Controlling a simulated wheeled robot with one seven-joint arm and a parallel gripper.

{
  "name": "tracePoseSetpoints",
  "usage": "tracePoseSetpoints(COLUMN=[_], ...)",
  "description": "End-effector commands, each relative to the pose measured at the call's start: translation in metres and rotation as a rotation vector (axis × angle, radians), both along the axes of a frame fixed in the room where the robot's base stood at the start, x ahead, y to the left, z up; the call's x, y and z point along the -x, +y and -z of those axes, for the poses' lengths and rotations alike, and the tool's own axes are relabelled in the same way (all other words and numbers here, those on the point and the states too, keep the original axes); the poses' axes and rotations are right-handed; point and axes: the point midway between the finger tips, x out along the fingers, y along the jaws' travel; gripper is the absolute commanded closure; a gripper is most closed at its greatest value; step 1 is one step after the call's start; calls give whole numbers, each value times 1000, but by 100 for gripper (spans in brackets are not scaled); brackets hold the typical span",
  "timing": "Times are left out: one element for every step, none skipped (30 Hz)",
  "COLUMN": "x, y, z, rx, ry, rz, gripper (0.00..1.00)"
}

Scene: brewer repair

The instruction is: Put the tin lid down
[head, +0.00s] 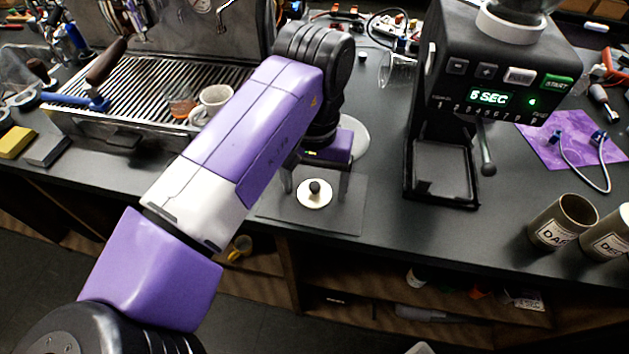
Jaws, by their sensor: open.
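The tin lid (314,199) is a small cream disc with a dark round knob. In the head view it lies flat on a dark grey mat (345,215) near the front edge of the counter. My gripper (314,190) points down over the lid, with one finger to the left of it and one to the right. The fingers are open and stand apart from the knob. My arm comes in from the lower left and hides part of the counter behind it.
An espresso machine with a drip grate (150,95) stands at the back left, with a cup (211,101) on it. A black grinder (490,75) stands right of my gripper. Two labelled tins (562,222) stand at the right. A pale round plate (356,140) is partly hidden behind my gripper.

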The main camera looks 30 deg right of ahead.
Motion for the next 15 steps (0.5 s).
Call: tracePoseSetpoints(x=[0, 0, 0, 0, 0, 0, 0, 0, -1, 0, -1, -1, -1, -1, -1], y=[0, 0, 0, 0, 0, 0, 0, 0, 0, 0, 0, 0, 0, -1, -1], z=[0, -1, -2, -4, -6, -10, -14, -18, -25, -31, -37, -46, -53, -59, -68], rx=[0, -1, -1, -1, 0, 0, -1, 1, 1, 0, 1, 0, 0, 1, 0], ry=[0, -1, -1, -1, -1, -1, -1, -1, -2, -3, -2, -3, -3, -4, -3], rz=[0, 0, 0, 0, 0, 0, 0, 0, 0, 0, 0, 0, 1, 1, 1], gripper=[20, 20, 20, 20, 20, 20, 20, 20, 20, 20, 20, 20, 20, 20, 20])
